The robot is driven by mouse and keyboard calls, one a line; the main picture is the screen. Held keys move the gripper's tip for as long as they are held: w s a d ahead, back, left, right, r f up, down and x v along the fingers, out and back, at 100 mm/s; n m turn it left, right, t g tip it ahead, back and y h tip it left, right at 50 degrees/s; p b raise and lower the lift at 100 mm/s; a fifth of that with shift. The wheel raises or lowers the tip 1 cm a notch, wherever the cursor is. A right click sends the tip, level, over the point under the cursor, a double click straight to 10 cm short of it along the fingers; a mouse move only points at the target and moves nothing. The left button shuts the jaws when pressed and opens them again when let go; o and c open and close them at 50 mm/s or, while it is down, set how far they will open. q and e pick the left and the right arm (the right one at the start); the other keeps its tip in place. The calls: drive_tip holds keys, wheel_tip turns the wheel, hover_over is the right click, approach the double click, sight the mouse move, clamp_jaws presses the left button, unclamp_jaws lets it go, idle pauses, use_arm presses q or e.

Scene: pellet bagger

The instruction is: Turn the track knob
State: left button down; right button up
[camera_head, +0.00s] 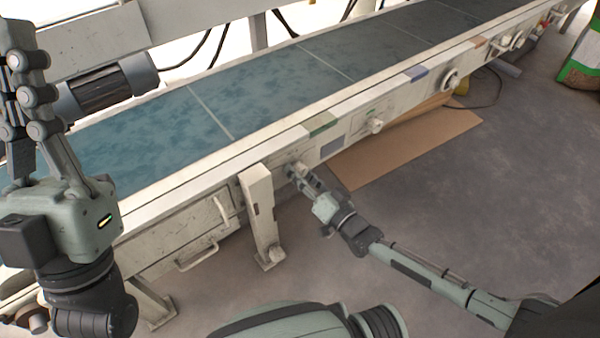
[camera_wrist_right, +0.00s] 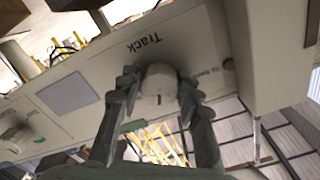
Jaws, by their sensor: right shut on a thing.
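The track knob (camera_wrist_right: 159,84) is a pale round knob on the white panel of the conveyor's side, just by the printed word "Track", which appears upside down in the right wrist view. My right gripper (camera_wrist_right: 160,95) has one finger on each side of the knob and is shut on it. In the head view my right gripper (camera_head: 303,180) reaches the conveyor's side rail, and its fingers largely hide the knob there. My left gripper (camera_head: 28,100) is raised at the left, over the belt, with fingers pointing up; its finger opening is unclear.
The conveyor belt (camera_head: 270,95) is blue and runs to the upper right. Another knob (camera_head: 375,126) stands farther along the rail. A white support leg (camera_head: 261,215) stands left of my right gripper. Cardboard (camera_head: 405,150) lies on the floor, with open floor to the right.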

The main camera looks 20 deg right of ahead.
drive_tip(key=shift+m, duration=0.6)
drive_tip(key=shift+s, duration=0.1)
drive_tip(key=o, duration=1.2)
drive_tip(key=shift+c, duration=0.2)
drive_tip(key=v, duration=1.2)
